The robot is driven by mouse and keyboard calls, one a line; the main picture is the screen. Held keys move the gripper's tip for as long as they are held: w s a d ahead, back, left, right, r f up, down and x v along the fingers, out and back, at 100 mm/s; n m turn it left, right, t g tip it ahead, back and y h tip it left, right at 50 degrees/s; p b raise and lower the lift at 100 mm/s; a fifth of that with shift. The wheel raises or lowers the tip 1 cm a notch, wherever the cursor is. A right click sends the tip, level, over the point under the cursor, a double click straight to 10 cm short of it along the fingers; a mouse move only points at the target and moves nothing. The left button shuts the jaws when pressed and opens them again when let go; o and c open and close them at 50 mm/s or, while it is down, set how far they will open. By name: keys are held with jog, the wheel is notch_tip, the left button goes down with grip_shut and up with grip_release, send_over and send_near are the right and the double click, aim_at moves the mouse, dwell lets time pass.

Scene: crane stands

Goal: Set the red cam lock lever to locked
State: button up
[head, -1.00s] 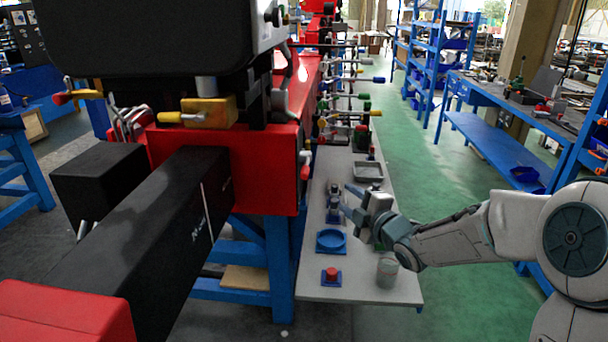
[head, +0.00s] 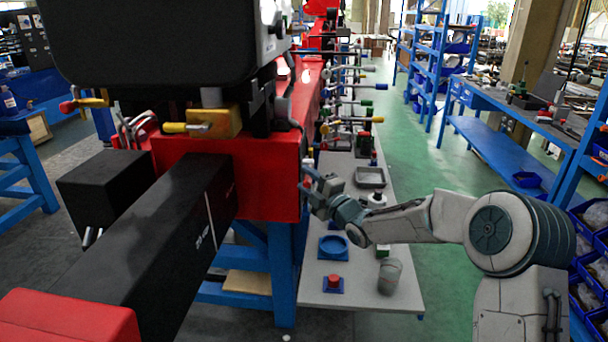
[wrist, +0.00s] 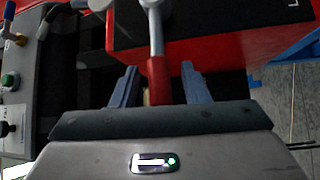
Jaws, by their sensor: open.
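The red cam lock lever (wrist: 157,78) shows in the wrist view as a grey metal rod ending in a red grip, pointing toward my gripper. My gripper (wrist: 160,84) is open, with one blue-grey finger on each side of the red grip and a gap on both sides. The grip's lower end is hidden behind the gripper's body. In the head view my gripper (head: 312,186) is at the right side of the red machine block (head: 268,180). The lever is small there and mostly hidden by the gripper.
Several coloured levers stick out farther back. The green aisle (head: 440,210) to the right is open.

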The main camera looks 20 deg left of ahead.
jog(key=shift+x, duration=1)
